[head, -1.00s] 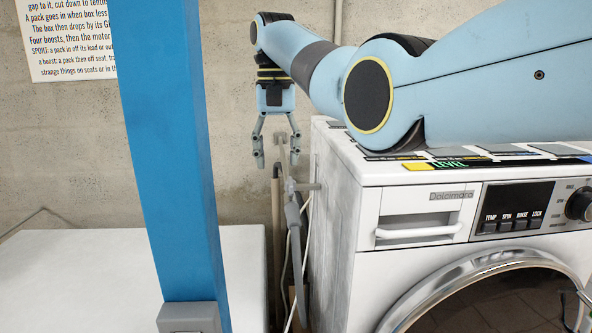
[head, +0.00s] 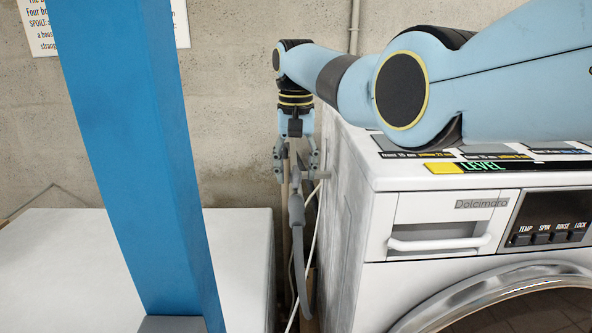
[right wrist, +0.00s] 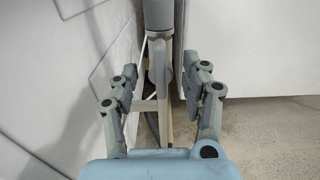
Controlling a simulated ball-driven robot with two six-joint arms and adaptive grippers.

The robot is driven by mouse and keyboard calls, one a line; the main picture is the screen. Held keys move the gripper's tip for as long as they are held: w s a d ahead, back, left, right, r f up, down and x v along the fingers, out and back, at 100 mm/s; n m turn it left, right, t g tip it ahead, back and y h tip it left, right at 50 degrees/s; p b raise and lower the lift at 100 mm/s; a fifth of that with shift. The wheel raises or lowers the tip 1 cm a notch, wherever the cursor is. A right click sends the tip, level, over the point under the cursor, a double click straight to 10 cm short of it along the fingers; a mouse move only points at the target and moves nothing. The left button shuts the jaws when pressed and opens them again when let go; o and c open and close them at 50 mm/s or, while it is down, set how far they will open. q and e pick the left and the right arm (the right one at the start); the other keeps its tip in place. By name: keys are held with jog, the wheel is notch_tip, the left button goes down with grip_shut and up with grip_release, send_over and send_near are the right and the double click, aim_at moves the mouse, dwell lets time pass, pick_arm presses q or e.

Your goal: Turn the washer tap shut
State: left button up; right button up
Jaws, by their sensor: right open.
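The washer tap (head: 296,190) is a grey fitting low in the gap beside the white washing machine (head: 345,230), with a grey hose curving down from it. My right gripper (head: 296,172) hangs fingers-down over it, open, with one finger on each side of its upper part. In the right wrist view, the tap's grey body (right wrist: 158,62) lies between and just beyond the open fingers (right wrist: 160,92). A pale crossbar runs toward the left finger there. I cannot tell whether the fingers touch the tap. My left gripper is out of view.
A white box-like unit (head: 245,260) stands left of the gap; the machine's side wall closes it on the right. The gap is narrow and also holds pipes and a white cable. The concrete wall (head: 230,110) is behind.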

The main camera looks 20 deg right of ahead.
jog(key=shift+f, duration=0.6)
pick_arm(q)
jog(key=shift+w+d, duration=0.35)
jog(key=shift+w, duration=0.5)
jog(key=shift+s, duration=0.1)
pick_arm(e)
jog(key=c, duration=0.5)
grip_shut()
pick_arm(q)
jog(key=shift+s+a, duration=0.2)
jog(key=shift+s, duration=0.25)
